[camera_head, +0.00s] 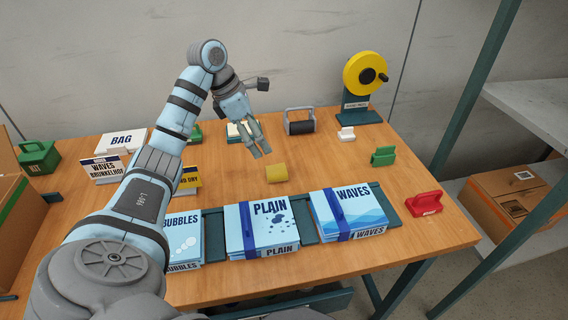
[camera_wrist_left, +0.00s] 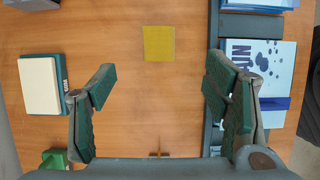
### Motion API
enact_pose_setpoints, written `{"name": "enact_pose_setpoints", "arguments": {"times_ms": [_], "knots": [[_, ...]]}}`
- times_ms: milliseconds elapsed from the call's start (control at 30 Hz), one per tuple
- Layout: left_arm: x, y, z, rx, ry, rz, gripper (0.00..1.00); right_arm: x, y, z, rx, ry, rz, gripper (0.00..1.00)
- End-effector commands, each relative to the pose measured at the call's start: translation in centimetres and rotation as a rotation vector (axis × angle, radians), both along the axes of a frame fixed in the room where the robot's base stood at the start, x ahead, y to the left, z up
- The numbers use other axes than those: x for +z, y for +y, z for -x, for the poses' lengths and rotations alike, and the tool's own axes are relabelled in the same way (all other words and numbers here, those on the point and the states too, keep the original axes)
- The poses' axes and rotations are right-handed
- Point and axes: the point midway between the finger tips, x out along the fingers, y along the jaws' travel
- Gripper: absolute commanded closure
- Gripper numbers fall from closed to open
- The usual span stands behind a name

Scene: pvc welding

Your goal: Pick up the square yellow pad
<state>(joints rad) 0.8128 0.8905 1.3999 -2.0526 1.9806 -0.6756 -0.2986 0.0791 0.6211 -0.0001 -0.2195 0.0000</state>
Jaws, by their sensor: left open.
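The square yellow pad (camera_head: 277,173) lies on the wooden table, just behind the PLAIN box, in the head view. My left gripper (camera_head: 262,152) hangs above the table behind and slightly left of the pad, apart from it. In the left wrist view the pad (camera_wrist_left: 159,43) shows as a flat yellow square. It lies ahead of and between the spread green-lined fingers of my left gripper (camera_wrist_left: 158,85), which is open and empty. My right gripper is not in view.
A PLAIN box (camera_head: 262,230), a WAVES box (camera_head: 350,212) and a BUBBLES box (camera_head: 183,240) stand along the front in a dark rack. A cream-topped block (camera_wrist_left: 40,85) lies left in the wrist view. Table space right of the pad is clear.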

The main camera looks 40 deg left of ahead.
Motion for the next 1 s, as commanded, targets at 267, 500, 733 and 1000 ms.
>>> {"name": "enact_pose_setpoints", "arguments": {"times_ms": [267, 500, 733, 1000], "knots": [[-6.5, -1.6, -2.0, -0.001, 0.002, 0.002, 0.30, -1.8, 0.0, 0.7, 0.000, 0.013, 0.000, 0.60], [-9.7, -1.9, -2.9, -0.002, 0.003, 0.002, 0.30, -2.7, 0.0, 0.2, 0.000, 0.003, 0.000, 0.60], [-11.9, -2.4, -3.7, -0.003, 0.000, 0.000, 0.30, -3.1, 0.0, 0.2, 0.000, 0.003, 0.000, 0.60], [-11.8, -2.4, -3.6, -0.002, 0.000, 0.000, 0.56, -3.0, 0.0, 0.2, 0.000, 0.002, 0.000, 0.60]]}}
